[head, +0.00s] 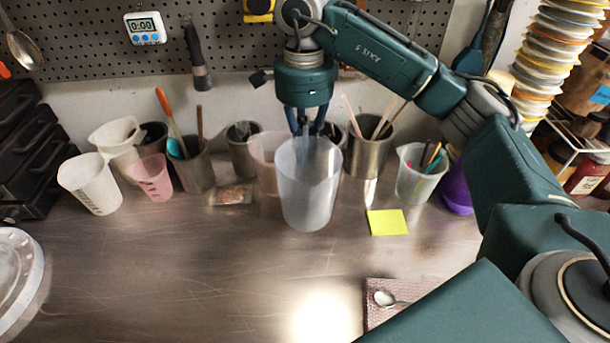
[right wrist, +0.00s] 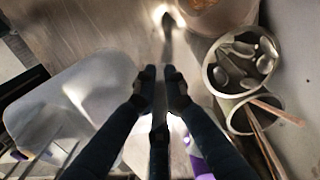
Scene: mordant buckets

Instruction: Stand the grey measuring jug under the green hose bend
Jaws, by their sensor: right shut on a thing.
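A translucent grey-white jug (head: 308,190) is upright near the middle of the workbench in the head view. It fills the left of the right wrist view (right wrist: 60,115). My right gripper (head: 306,128) comes down from above at the jug's far rim. Its fingertips (right wrist: 160,75) are close together beside the jug, and it is shut on the jug. The exact grip is partly hidden behind the jug wall. I cannot tell whether the jug's base touches the bench. I cannot make out a green hose bend in either view. My left gripper is not in view.
Metal canisters (head: 368,153), white jugs (head: 92,187), a pink measuring cup (head: 152,180) and a utensil tub (head: 420,180) line the wall. A yellow note (head: 387,222) lies right of the jug. The front-left bench (head: 180,270) is clear. A spoon (head: 388,299) lies on a cloth.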

